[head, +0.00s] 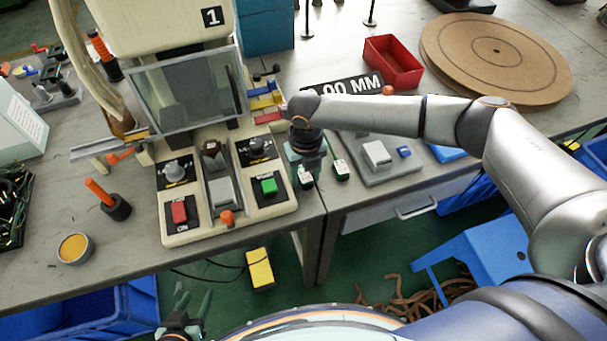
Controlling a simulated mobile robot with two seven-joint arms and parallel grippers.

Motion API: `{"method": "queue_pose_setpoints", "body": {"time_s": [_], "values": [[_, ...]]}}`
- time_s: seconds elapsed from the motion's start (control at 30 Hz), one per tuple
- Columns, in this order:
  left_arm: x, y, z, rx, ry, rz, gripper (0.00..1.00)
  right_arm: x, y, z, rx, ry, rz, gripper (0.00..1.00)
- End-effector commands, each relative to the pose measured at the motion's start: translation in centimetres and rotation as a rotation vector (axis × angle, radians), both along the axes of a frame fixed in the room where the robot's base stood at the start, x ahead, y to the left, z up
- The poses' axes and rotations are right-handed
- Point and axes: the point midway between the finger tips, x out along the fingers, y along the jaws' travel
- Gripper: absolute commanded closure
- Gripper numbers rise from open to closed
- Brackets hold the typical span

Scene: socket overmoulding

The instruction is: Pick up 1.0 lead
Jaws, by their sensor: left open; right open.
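No lead can be singled out for certain. Several thin dark cords (12,222) lie in a black crate (30,190) at the left edge, partly cut off by the frame. A black sign (340,84) reading "00 MM" stands at the back, partly hidden by my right arm. My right gripper (322,174) is open over the front edge of the bench, just right of the machine, and looks empty. My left gripper (192,300) is open low at the bottom of the view, in front of the bench and far from the crate.
A machine marked 1 (212,17) with a control panel (220,238) fills the centre. An orange tool in a black holder (117,207) and a round pot (75,248) stand left. A red bin (392,62) and round boards (495,55) are back right.

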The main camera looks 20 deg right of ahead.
Motion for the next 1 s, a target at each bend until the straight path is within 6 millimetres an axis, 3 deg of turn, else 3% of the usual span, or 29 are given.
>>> {"method": "queue_pose_setpoints", "body": {"time_s": [0.1, 0.57, 1.0], "values": [[0.03, 0.0, 0.03, 0.0, -0.001, 0.0, 0.5, -0.01, 0.0, 0.02, 0.0, 0.0, 0.0, 0.47], [0.05, -0.01, 0.06, -0.001, -0.002, 0.001, 0.5, 0.0, -0.02, 0.06, 0.0, 0.0, -0.001, 0.99], [0.05, -0.01, 0.06, -0.001, -0.002, 0.001, 0.5, 0.03, -0.02, 0.19, 0.0, 0.0, -0.001, 1.0]]}}
